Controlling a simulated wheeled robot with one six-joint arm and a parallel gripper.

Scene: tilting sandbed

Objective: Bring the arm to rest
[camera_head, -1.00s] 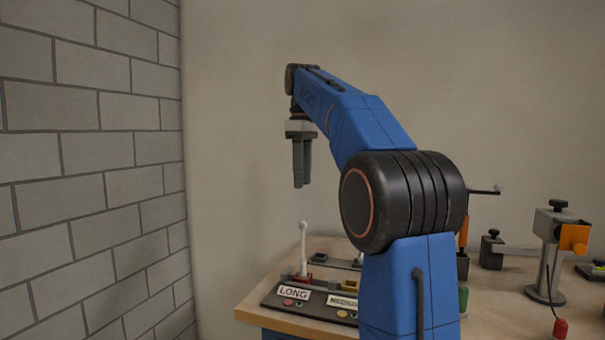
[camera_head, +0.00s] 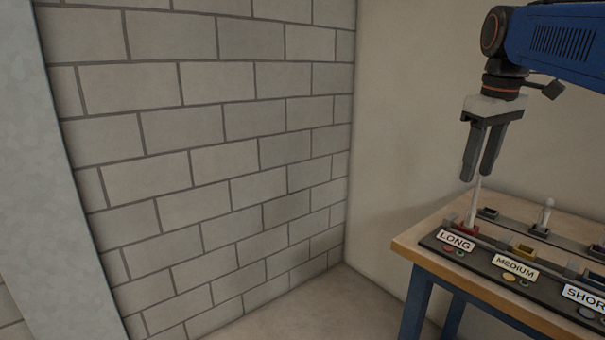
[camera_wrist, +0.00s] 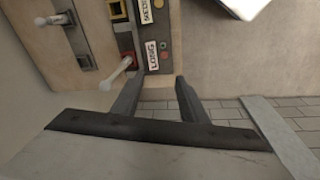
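My gripper (camera_head: 479,160) hangs from the blue arm at the upper right of the head view, fingers pointing down. It is above the left end of the workbench. A clear gap shows between the two fingers, and nothing is held. In the wrist view my gripper (camera_wrist: 160,88) also shows its fingers apart and empty. The white lever (camera_head: 474,208) behind the LONG label stands just below the fingertips in the picture; I cannot tell whether they touch it. In the wrist view that lever (camera_wrist: 117,74) lies to the left of the fingers.
The wooden bench (camera_head: 405,243) carries a dark panel with LONG (camera_head: 457,240), MEDIUM (camera_head: 514,267) and SHORT labels, and coloured buttons. A second white lever (camera_head: 545,213) stands farther right. A grey block wall (camera_head: 230,160) fills the left. The floor (camera_head: 320,305) left of the bench is clear.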

